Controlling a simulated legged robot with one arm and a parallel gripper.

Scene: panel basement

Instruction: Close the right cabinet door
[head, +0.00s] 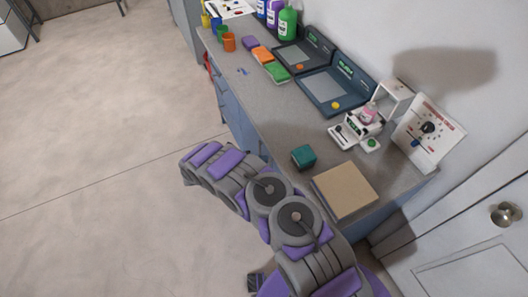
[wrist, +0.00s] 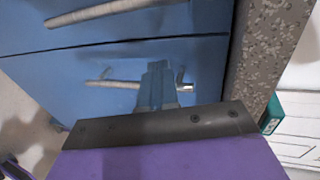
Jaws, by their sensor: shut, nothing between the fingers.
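The blue cabinet front (head: 236,112) runs below the grey countertop in the head view, partly hidden by my arm. In the wrist view, the countertop edge is at the right, so the picture is turned sideways. Two blue doors meet at a dark seam, each with a pale bar handle. The lower one in the picture appears to be the right cabinet door (wrist: 75,75), with its handle (wrist: 125,85). My gripper (wrist: 158,72) is shut and empty in front of this door, overlapping the handle. I cannot tell whether it touches, or whether the door is fully flush.
The countertop (head: 235,70) holds a teal cube (head: 304,157), a tan board (head: 345,190), dark trays (head: 330,90), cups and bottles. A white door with a round knob (head: 506,214) is at the right. The floor (head: 100,130) at left is clear.

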